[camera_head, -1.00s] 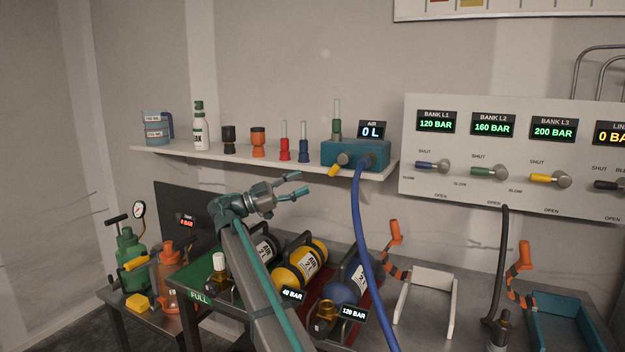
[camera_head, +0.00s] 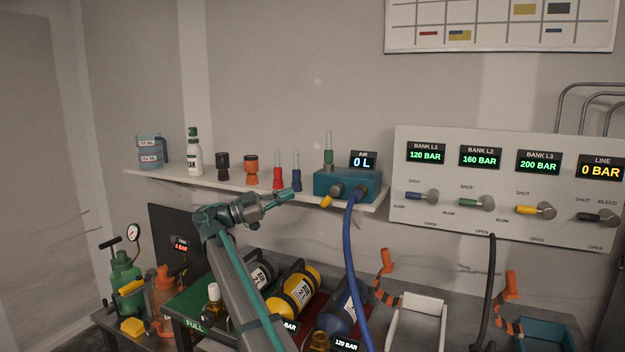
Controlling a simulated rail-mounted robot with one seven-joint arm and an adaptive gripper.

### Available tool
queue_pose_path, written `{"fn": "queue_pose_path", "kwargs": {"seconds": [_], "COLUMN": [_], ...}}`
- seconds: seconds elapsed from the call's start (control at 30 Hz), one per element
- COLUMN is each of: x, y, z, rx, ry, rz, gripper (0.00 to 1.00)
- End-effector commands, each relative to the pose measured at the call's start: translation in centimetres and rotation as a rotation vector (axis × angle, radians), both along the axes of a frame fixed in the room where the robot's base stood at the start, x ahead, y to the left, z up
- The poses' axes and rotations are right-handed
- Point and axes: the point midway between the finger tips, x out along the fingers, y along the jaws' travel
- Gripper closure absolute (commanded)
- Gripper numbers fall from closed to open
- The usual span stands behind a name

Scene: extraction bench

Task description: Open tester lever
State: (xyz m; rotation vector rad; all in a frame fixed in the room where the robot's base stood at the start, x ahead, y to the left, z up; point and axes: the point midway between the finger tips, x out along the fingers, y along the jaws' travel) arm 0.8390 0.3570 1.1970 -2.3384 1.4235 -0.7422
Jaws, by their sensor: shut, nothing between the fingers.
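The tester is a teal box (camera_head: 352,184) on the right end of the wall shelf, with an AIR display (camera_head: 363,160) reading 0 L on top. A yellow lever (camera_head: 326,201) hangs down and to the left from a round knob on its front. A blue hose (camera_head: 350,255) leaves the fitting to the right of the lever. My gripper (camera_head: 289,194) is shut and empty. In the picture it is just left of the tester, pointing right towards the lever with a visible gap. It overlaps the shelf front, and its exact depth is unclear.
On the shelf (camera_head: 215,184) stand a blue nozzle (camera_head: 296,180), a red nozzle (camera_head: 278,178), an orange fitting (camera_head: 252,171), a black fitting (camera_head: 223,166) and a white bottle (camera_head: 194,155). Cylinders, including a yellow one (camera_head: 297,290), lie below my arm. A valve panel (camera_head: 510,160) is at right.

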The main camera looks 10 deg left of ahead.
Motion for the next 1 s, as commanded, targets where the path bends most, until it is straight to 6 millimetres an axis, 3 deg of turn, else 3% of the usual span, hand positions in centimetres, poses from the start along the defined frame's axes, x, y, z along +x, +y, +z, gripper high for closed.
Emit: {"fn": "queue_pose_path", "kwargs": {"seconds": [0.03, 0.17, 0.37, 0.57, 0.7, 1.0], "x": [-0.5, -0.9, -1.3, -1.3, -1.0, -0.3], "y": [-0.5, -1.2, -1.8, -1.0, -0.1, 0.8], "z": [2.9, 5.3, 7.8, 6.8, 4.5, 3.9], "rx": [0.012, 0.022, -0.039, -0.223, -0.383, -0.591], "ry": [0.030, 0.193, 0.603, 1.052, 1.284, 1.486], "rz": [0.011, 0.044, 0.137, 0.279, 0.359, 0.386], "gripper": [1.00, 1.00, 1.00, 1.00, 1.00, 1.00]}}
